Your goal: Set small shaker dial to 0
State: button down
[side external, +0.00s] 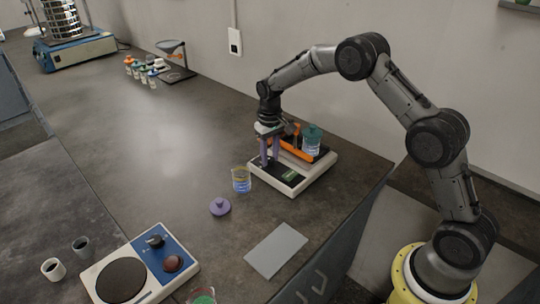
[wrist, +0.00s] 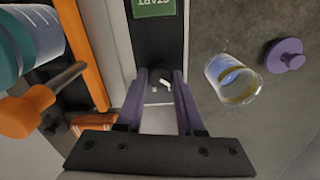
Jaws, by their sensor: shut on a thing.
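The small shaker (side external: 290,184) is a white-edged, dark-topped unit with an orange frame (side external: 297,150), standing on the bench below my arm. Its green START button (wrist: 154,7) shows upside down at the top of the wrist view. My gripper (side external: 269,157) points down over the shaker's left part. In the wrist view my gripper's purple fingers (wrist: 160,84) are shut on a small dark dial (wrist: 158,76) with white marks beside it. The fingers hide most of the dial, and I cannot read its setting.
A teal-capped bottle (side external: 312,138) stands in the orange frame, close to my gripper. A beaker (side external: 241,180) and a purple lid (side external: 220,206) lie beside the shaker. A blue-panelled hotplate (side external: 175,240) stands at front left. The middle of the bench is clear.

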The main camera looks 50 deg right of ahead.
aim_at(270, 159)
jog(key=shift+n, duration=1)
jog(key=c, duration=0.5)
grip_release()
jog(key=shift+r, duration=0.1)
notch_tip(270, 159, up, 14)
jog(key=shift+f, duration=0.15)
